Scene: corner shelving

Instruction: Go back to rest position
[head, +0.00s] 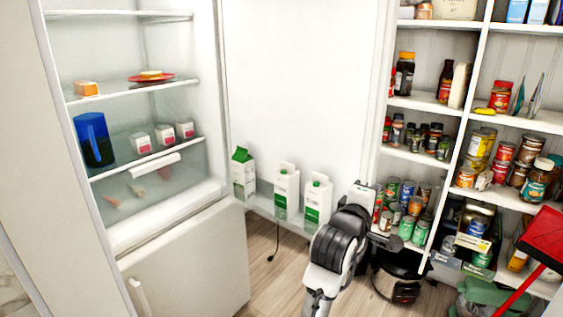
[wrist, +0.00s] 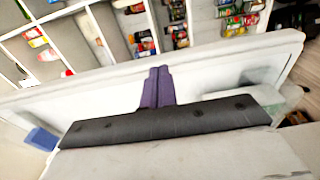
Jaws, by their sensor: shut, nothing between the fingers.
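My gripper (wrist: 157,72) shows in the wrist view as two dark purple fingers pressed together, shut and empty. A broad white ledge or panel lies behind the fingers; I cannot tell whether they touch it. In the head view my white and black arm (head: 340,243) stands at the lower middle, in front of the pantry shelves and right of the milk cartons. The fingers are hard to make out there.
An open fridge (head: 185,255) stands left, holding a blue pitcher (head: 94,140) and a red plate (head: 151,78). Its door (head: 295,90) carries green-white cartons (head: 286,190). Pantry shelves (head: 455,110) with cans fill the right. A red dustpan-like object (head: 543,238) is lower right. Wooden floor (head: 265,285) is partly clear.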

